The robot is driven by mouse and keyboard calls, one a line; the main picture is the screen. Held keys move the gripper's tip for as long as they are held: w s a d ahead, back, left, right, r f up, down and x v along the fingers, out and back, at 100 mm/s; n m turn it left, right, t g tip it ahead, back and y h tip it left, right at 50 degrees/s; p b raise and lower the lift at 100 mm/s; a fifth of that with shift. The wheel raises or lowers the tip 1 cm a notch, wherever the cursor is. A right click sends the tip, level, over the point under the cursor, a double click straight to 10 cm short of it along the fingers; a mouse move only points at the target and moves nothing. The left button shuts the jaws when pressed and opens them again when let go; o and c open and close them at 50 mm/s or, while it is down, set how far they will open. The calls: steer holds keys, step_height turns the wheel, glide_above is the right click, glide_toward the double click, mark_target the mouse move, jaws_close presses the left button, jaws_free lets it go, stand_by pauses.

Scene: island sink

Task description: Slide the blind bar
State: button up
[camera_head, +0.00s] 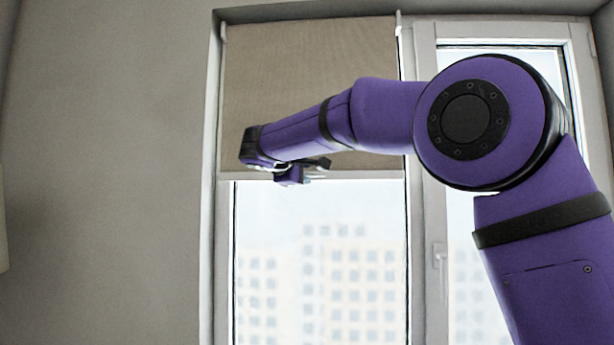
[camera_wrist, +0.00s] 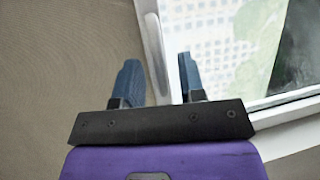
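The blind bar (camera_head: 370,174) is the pale horizontal strip along the lower edge of a half-lowered beige blind (camera_head: 300,60) in the head view. In the wrist view the bar (camera_wrist: 154,45) runs as a white strip through the gap between my fingertips. My gripper (camera_head: 312,172) is at the bar's height, left of its middle. In the wrist view my gripper (camera_wrist: 158,66) is open, with one blue finger on the blind side and one on the glass side. Gaps show beside the bar, so the fingers do not appear closed on it. How deep the bar sits between them is unclear.
The window glass (camera_head: 330,270) below the blind shows pale buildings outside. A second window panel with a handle (camera_head: 438,262) is at right, partly behind my arm. A bare grey wall (camera_head: 100,170) fills the left. A green plant-like shape (camera_wrist: 242,35) shows in the wrist view.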

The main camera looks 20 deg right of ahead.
steer(key=shift+x, duration=1.2)
jaws_close()
step_height(320, 180, down, 20)
jaws_free()
steer(key=shift+s+a, duration=0.1)
